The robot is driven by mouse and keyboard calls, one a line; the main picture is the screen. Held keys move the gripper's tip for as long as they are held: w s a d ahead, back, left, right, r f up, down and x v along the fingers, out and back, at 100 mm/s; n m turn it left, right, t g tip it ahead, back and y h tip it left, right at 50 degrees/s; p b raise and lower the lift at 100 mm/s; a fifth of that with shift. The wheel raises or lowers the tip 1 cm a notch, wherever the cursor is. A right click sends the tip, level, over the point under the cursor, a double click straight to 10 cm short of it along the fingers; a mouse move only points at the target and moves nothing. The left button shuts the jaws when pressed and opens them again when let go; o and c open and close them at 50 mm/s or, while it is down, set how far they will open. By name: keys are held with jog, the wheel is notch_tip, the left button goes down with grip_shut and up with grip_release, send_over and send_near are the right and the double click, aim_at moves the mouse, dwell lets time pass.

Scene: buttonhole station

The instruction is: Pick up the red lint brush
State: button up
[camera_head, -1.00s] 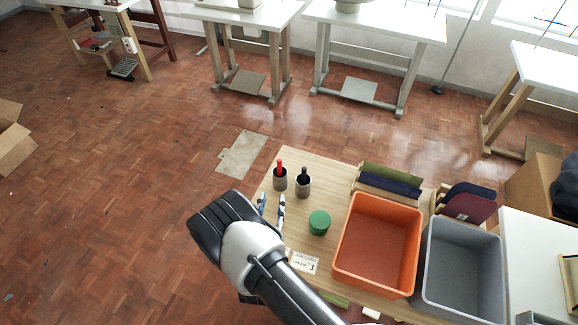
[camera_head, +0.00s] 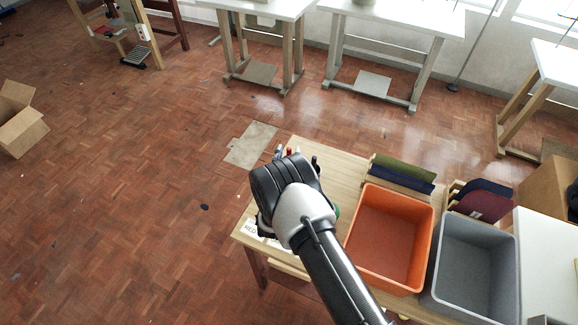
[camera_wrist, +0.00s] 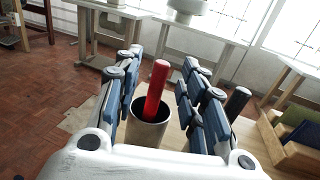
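The red lint brush (camera_wrist: 156,90) stands upright in a grey cup (camera_wrist: 148,131) in the wrist view, its red handle sticking up. My gripper (camera_wrist: 158,76) is open, with one finger on each side of the red handle and a gap on both sides. In the head view my wrist hides most of the brush and cup; only a bit of red (camera_head: 289,152) shows just behind my wrist. A black-handled brush (camera_wrist: 237,102) stands to the right, beyond my right finger.
An orange bin (camera_head: 432,240) and a grey bin (camera_head: 511,270) stand right of my arm on the wooden table (camera_head: 343,165). A green round lid (camera_head: 337,211) is partly hidden by my arm.

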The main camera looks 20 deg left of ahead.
jog(key=shift+w+a, duration=0.2)
jog(key=shift+w, duration=1.05)
jog(key=shift+c, duration=0.6)
grip_shut()
